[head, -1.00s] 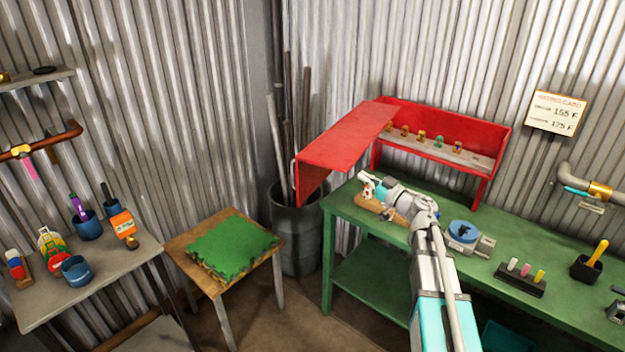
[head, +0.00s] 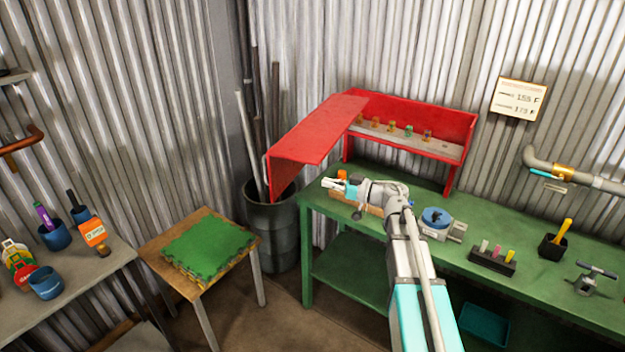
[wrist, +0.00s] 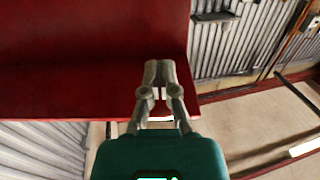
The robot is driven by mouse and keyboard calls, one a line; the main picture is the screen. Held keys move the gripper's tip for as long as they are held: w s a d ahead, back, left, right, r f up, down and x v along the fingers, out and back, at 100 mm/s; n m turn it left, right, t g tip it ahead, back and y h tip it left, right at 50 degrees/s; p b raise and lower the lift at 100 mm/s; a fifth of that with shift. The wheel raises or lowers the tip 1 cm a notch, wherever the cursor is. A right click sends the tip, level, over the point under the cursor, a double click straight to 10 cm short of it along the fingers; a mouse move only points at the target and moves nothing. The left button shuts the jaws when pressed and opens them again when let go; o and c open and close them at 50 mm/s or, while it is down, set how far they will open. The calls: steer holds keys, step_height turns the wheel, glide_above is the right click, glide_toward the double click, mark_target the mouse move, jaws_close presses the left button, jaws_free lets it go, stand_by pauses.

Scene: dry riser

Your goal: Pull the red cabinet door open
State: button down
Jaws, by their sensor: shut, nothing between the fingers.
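The red cabinet (head: 452,157) stands on the green bench against the corrugated wall, and its inside shows. Its red door (head: 318,128) stands wide open, swung out to the left past the bench end. In the wrist view the red door (wrist: 90,60) fills the upper left. My gripper (head: 326,184) is just right of and below the door's edge in the head view. In the wrist view my gripper's fingers (wrist: 160,68) are shut together in front of the panel, near its right edge. I cannot tell whether they touch it.
Several small coloured items stand on the cabinet shelf (head: 430,146). A dark bin of pipes (head: 272,232) and a stool with green mats (head: 210,245) stand left.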

mark_target(280, 171)
steer(key=x, duration=1.3)
steer(key=shift+w+a, duration=0.15)
steer(key=shift+a, duration=0.15)
steer(key=shift+w, duration=0.1)
